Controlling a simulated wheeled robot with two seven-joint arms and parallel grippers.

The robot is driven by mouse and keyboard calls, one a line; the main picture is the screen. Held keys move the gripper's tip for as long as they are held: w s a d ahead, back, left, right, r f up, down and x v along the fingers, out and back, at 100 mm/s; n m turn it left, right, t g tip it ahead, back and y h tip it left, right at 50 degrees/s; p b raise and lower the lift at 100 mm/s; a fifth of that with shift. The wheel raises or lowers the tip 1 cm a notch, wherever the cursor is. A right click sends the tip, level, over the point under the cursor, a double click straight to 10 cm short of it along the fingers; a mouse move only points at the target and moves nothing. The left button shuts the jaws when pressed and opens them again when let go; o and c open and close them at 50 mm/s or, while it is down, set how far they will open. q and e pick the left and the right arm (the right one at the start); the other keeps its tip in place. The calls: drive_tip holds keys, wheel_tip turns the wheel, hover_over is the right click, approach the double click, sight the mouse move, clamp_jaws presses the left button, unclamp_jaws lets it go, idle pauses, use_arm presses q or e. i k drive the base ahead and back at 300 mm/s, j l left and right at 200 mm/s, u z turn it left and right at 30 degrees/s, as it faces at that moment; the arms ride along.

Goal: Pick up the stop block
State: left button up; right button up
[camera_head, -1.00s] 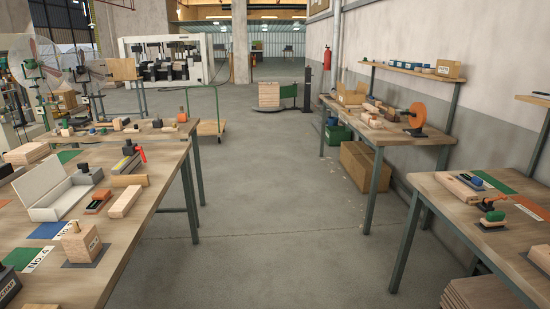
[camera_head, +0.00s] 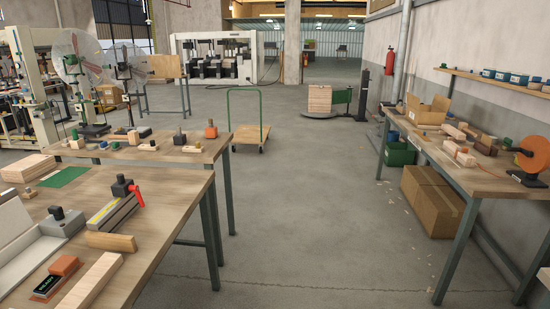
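I cannot tell for sure which piece is the stop block. On the near left workbench (camera_head: 165,190), a dark block with a red lever (camera_head: 124,188) sits at the far end of a grey rail with a yellow strip (camera_head: 110,212). In front of it lie a short wooden block (camera_head: 111,241) and a long wooden bar (camera_head: 92,280). An orange block (camera_head: 64,265) sits by a dark labelled plate (camera_head: 46,285). A grey piece with a dark knob (camera_head: 62,223) stands beside the pale open box (camera_head: 14,240). Neither of my grippers is in view.
A second left table (camera_head: 205,152) holds small blocks. A green-handled cart (camera_head: 250,134) stands behind it. The right workbench (camera_head: 490,183) carries a cardboard box (camera_head: 427,108) and an orange disc (camera_head: 533,154); a large carton (camera_head: 432,200) is underneath. The middle floor is clear.

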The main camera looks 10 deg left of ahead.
sight(179, 139)
drive_tip(key=i, duration=1.85)
drive_tip(key=i+l+u, duration=0.25)
drive_tip(key=i, duration=0.35)
drive_tip(key=i+l+u, duration=0.25)
drive_tip(key=i, duration=0.35)
drive_tip(key=i+l+u, duration=0.25)
drive_tip(key=i, duration=0.3)
drive_tip(key=l, duration=0.1)
